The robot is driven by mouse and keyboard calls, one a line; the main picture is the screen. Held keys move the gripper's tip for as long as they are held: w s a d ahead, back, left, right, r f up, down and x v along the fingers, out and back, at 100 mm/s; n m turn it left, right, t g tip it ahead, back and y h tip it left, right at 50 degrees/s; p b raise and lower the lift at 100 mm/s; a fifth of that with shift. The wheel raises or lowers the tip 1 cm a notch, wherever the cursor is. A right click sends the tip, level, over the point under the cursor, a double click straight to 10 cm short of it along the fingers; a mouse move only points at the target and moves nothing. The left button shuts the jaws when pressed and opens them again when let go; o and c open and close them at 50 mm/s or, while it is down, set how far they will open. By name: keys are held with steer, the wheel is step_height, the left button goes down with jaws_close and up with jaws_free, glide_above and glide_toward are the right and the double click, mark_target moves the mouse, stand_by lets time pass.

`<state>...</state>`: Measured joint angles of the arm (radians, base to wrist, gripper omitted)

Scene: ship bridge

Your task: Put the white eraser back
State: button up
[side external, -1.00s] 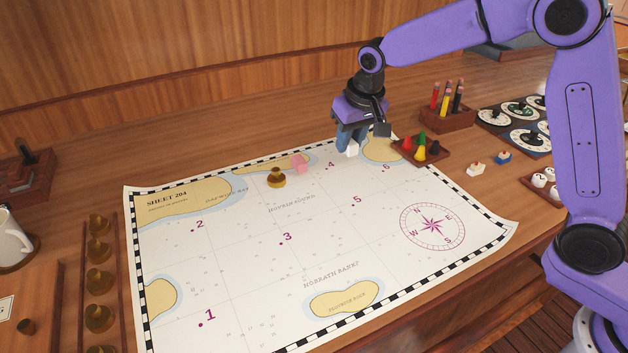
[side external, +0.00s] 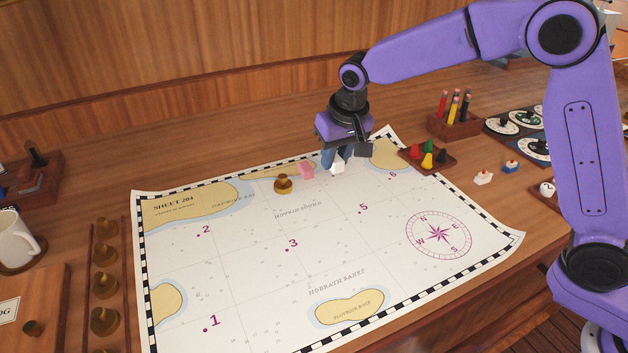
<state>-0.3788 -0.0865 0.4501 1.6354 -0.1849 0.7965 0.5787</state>
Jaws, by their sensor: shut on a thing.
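My gripper (side external: 337,161) is above the far edge of the chart, with its blue fingers pointing down. It is shut on the white eraser (side external: 338,169), whose lower part shows below the fingers. I cannot tell whether the eraser touches the chart. A pink eraser (side external: 306,171) lies on the chart just left of the white one, with a small gap between them in the picture. The chart (side external: 330,235) lies flat on the wooden table.
A brass weight (side external: 283,185) stands left of the pink eraser. A tray of coloured pawns (side external: 428,158) and a pencil block (side external: 455,122) stand to the right. The chart's middle is clear.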

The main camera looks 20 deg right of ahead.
glide_above(312, 191)
steer(key=s, duration=0.1)
step_height(312, 191, down, 6)
steer(key=shift+f, duration=1.7)
steer(key=shift+f, duration=0.1)
steer(key=o, duration=0.9)
steer(key=v, duration=1.2)
steer(key=shift+s, duration=0.15)
